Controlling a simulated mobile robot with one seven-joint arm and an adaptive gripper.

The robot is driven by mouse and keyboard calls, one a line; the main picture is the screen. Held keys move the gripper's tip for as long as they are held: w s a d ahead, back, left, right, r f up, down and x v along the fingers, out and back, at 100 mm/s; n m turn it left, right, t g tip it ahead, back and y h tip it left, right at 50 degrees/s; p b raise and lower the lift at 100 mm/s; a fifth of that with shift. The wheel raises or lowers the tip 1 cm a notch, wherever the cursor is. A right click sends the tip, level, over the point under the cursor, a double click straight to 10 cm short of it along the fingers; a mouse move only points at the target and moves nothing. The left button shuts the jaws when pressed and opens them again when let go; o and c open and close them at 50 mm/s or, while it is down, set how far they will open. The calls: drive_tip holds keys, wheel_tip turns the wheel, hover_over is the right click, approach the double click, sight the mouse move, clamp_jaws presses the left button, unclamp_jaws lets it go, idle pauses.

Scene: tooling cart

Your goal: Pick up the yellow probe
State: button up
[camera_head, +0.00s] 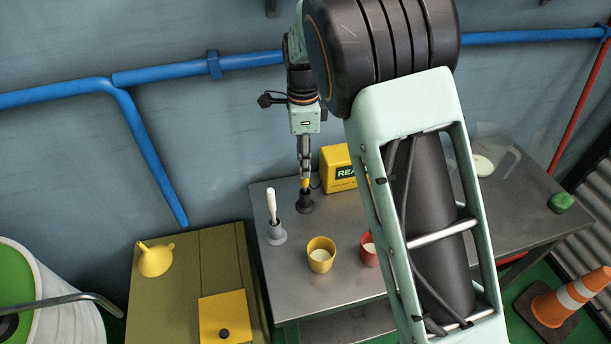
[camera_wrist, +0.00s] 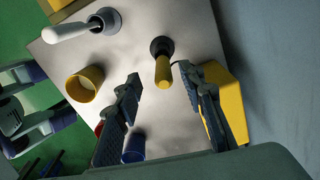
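The yellow probe (camera_wrist: 163,72) stands in a dark round holder (camera_wrist: 162,46) on the metal table. In the head view the probe (camera_head: 305,184) shows as a short yellow piece above its dark holder (camera_head: 305,203), partly hidden by my gripper (camera_head: 305,160). In the wrist view my gripper (camera_wrist: 159,74) is open, with one finger to each side of the probe in the picture. A gap shows between the probe and each finger. I cannot tell exactly how far down the fingers reach along the probe.
A white probe (camera_head: 271,204) stands in a grey holder (camera_head: 277,235) to the left. A yellow cup (camera_head: 320,257) and a red cup (camera_head: 368,252) are in front. A yellow box (camera_head: 336,163) stands close on the right. A blue cup (camera_wrist: 134,147) shows in the wrist view.

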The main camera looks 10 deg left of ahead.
sight(305, 184)
drive_tip(key=f, duration=0.6)
drive_tip(key=shift+w+d+f+p, duration=0.1)
drive_tip(key=shift+w+f+p, duration=0.1)
drive_tip(key=shift+f+p, duration=0.15)
clamp_jaws()
